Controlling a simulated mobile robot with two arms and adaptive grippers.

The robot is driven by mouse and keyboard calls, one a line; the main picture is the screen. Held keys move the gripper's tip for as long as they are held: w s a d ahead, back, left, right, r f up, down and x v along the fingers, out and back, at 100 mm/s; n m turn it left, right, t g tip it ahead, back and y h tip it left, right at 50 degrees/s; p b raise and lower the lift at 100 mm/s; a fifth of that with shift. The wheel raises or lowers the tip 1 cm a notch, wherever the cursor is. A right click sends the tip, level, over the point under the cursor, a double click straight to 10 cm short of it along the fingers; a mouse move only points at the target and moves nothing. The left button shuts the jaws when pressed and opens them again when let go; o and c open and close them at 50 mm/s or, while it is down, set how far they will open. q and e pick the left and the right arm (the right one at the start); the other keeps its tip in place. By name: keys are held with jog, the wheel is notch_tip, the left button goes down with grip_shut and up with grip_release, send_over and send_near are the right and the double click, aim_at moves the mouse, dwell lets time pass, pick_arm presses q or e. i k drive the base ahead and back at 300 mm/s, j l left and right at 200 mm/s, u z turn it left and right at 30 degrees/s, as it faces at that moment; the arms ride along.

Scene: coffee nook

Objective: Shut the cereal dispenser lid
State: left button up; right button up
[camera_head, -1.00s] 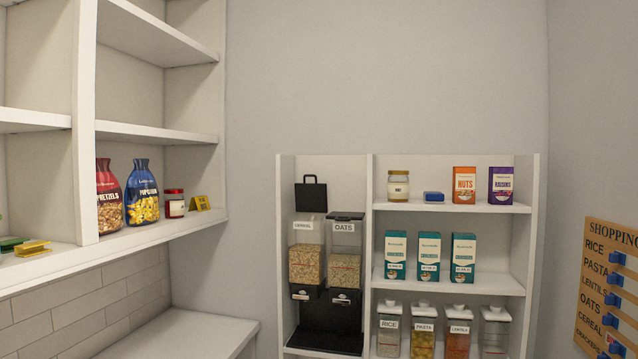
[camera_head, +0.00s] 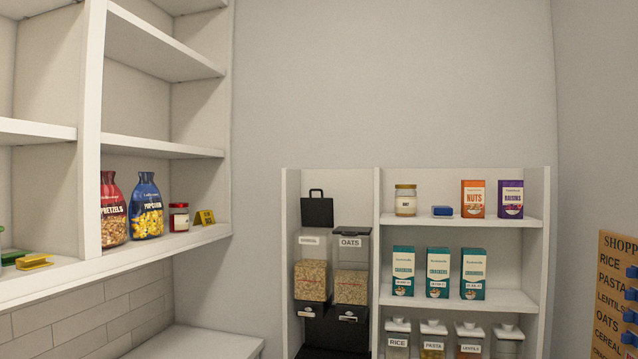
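The cereal dispenser (camera_head: 311,272) stands at the left of the low shelf unit, a clear bin with cereal in its lower part and a label near its top. Its black lid (camera_head: 317,211) is raised upright, with a handle loop at its top edge. The oats dispenser (camera_head: 351,278) stands just to its right, and its dark lid (camera_head: 352,231) lies flat and shut. Neither of my grippers shows in the head view.
The low shelf unit (camera_head: 461,170) also holds jars, boxes and labelled canisters to the right. A tall white shelf (camera_head: 160,146) with snack bags juts out at the left. A shopping board (camera_head: 612,300) is at the right edge.

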aim_at(316, 213)
jog(key=i+u, duration=0.3)
jog(key=i, duration=0.15)
jog(key=i+l+u, duration=0.1)
jog(key=i+u, duration=0.2)
jog(key=i, duration=0.2)
